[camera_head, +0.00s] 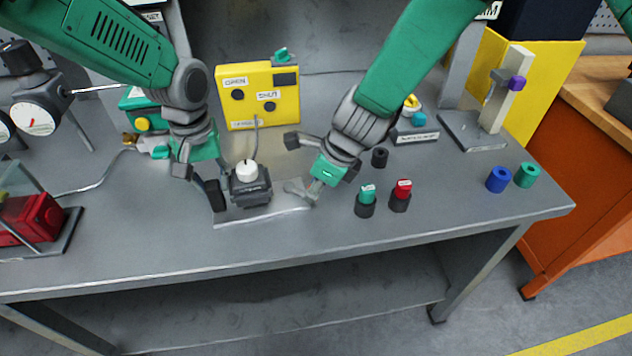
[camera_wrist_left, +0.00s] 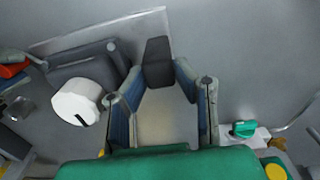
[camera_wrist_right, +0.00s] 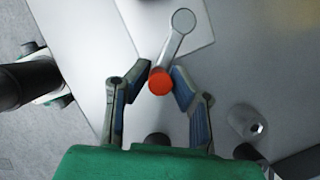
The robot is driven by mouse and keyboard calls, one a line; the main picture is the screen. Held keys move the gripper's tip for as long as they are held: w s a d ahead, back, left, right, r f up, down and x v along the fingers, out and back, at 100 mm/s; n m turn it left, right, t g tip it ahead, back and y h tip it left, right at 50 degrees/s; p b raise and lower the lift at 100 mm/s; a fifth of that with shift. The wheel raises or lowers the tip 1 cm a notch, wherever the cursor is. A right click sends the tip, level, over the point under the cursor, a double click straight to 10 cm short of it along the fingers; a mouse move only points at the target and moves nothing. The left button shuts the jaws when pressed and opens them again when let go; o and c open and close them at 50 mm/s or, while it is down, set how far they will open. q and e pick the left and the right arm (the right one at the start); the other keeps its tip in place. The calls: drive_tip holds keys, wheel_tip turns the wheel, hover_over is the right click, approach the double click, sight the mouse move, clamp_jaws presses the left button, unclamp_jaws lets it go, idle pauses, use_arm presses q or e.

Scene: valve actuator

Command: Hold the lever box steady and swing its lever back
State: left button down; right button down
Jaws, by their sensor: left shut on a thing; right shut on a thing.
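The lever box (camera_head: 250,188) is dark grey with a white round knob (camera_head: 246,170) on top, on a pale base plate (camera_head: 283,208). The knob also shows in the left wrist view (camera_wrist_left: 78,102). My left gripper (camera_head: 207,183) is shut on a black upright block (camera_head: 215,195) at the plate's left end; the left wrist view shows the block (camera_wrist_left: 158,62) between the fingertips. My right gripper (camera_head: 308,184) is shut on the grey lever (camera_wrist_right: 174,46) at its red end (camera_wrist_right: 160,82). The lever's round end lies over the plate. The red end is hidden in the head view.
A yellow panel (camera_head: 258,96) labelled OPEN and SHUT stands behind the box. A green-topped peg (camera_head: 366,201) and a red-topped peg (camera_head: 401,196) stand to the right. Blue (camera_head: 498,179) and green (camera_head: 527,175) rings lie near the right edge. The front table strip is clear.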

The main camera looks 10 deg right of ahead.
use_arm(q)
drive_tip(key=shift+s+d+f, duration=0.15)
use_arm(e)
drive_tip(key=a+m, duration=0.1)
drive_tip(key=s+a+m+t, duration=0.1)
drive_tip(key=m, duration=0.1)
drive_tip(key=shift+s+m+h, duration=0.1)
drive_tip(key=shift+m+h, duration=0.2)
drive_tip(key=shift+h, duration=0.1)
drive_tip(key=shift+s+a+r+m+t+h, duration=0.1)
drive_tip(key=shift+a+m+t+h, duration=0.3)
drive_tip(key=shift+m, duration=0.6)
drive_tip(key=shift+s+a+m+t+h, duration=0.1)
drive_tip(key=shift+a+m+h, duration=0.1)
drive_tip(key=shift+a+m, duration=0.6)
drive_tip(key=shift+d+m, duration=0.2)
drive_tip(key=shift+m, duration=0.1)
drive_tip(key=c, duration=1.4)
unclamp_jaws()
drive_tip(key=v, duration=1.2)
